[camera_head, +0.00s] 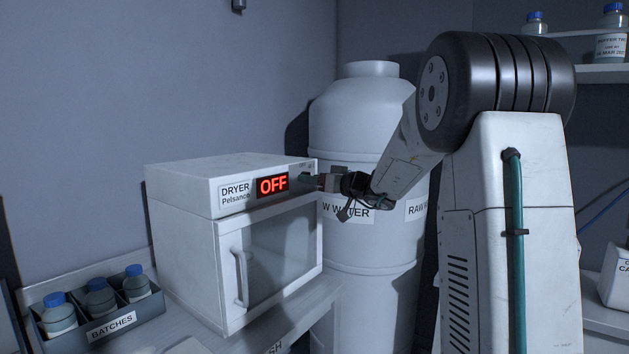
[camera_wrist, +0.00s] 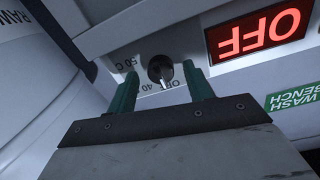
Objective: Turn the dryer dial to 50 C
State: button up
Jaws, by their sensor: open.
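The dryer (camera_head: 185,255) is a white box with a windowed door, standing on the bench. Its red display (camera_head: 272,185) reads OFF; it also shows upside down in the wrist view (camera_wrist: 258,30). The dial (camera_wrist: 160,70) is a small dark knob with a light pointer, on the panel beside the display. Marks 50 C, 40 and OFF are printed around it, and the pointer is toward the OFF side. My gripper (camera_wrist: 158,85) is open, its two green fingers on either side of the dial. Whether they touch it I cannot tell. In the head view my gripper (camera_head: 314,181) is at the panel's right end.
A tray labelled BATCHES (camera_head: 112,326) with blue-capped bottles stands left of the dryer. A large white raw water tank (camera_head: 345,125) stands behind my arm, close to the dryer's right side. The dryer door handle (camera_head: 240,278) sticks out below the panel.

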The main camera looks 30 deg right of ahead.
jog(key=c, duration=1)
jog(key=shift+m, duration=0.4)
jog(key=shift+m+g, duration=0.3)
jog(key=shift+m, duration=9.1)
jog(key=o, duration=1)
jog(key=shift+d+r, duration=0.1)
